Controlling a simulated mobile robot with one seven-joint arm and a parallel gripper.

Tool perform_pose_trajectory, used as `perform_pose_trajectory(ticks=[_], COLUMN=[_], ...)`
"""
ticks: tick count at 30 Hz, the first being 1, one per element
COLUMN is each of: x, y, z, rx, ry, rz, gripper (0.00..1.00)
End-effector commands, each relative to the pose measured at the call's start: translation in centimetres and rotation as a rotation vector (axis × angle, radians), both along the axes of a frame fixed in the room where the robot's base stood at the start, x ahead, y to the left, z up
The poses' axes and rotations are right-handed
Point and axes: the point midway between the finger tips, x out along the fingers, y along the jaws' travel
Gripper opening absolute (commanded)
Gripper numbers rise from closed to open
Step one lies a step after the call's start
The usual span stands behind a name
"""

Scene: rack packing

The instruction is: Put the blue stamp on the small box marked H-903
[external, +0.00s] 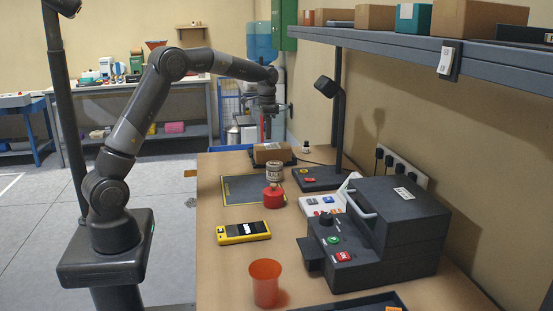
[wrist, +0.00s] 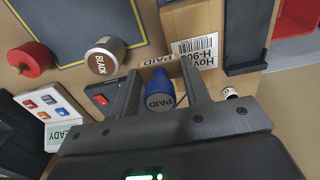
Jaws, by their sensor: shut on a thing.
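My gripper (external: 268,112) is shut on the blue stamp (wrist: 160,92), which sits between the two fingers in the wrist view and reads PAID. The small brown box (external: 271,154) lies on the table below my gripper in the external view. Whether the stamp touches the box is unclear.
A tin marked BLACK (wrist: 105,57) and a red round-topped object (external: 274,197) stand by the dark mat (external: 232,190). A yellow handheld device (external: 243,232), an orange cup (external: 265,284) and a dark machine (external: 395,230) are nearer the camera. A shelf (external: 400,45) overhangs the right side.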

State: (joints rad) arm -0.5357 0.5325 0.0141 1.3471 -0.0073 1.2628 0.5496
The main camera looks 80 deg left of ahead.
Motion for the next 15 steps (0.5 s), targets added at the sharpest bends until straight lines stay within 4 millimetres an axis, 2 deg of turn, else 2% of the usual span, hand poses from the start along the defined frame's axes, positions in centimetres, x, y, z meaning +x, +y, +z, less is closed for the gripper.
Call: perform_pose_trajectory(ticks=[3,6,10,15], x=[0.0,0.0,0.0,0.0], y=[1.7,2.3,2.4,2.3], z=[-1.0,-1.4,-2.2,-4.8], rx=[0.0,0.0,-0.001,-0.001], ry=[0.0,-0.001,0.001,0.001], rz=[0.001,0.0,0.0,0.0], gripper=[0.21,0.21,0.21,0.21])
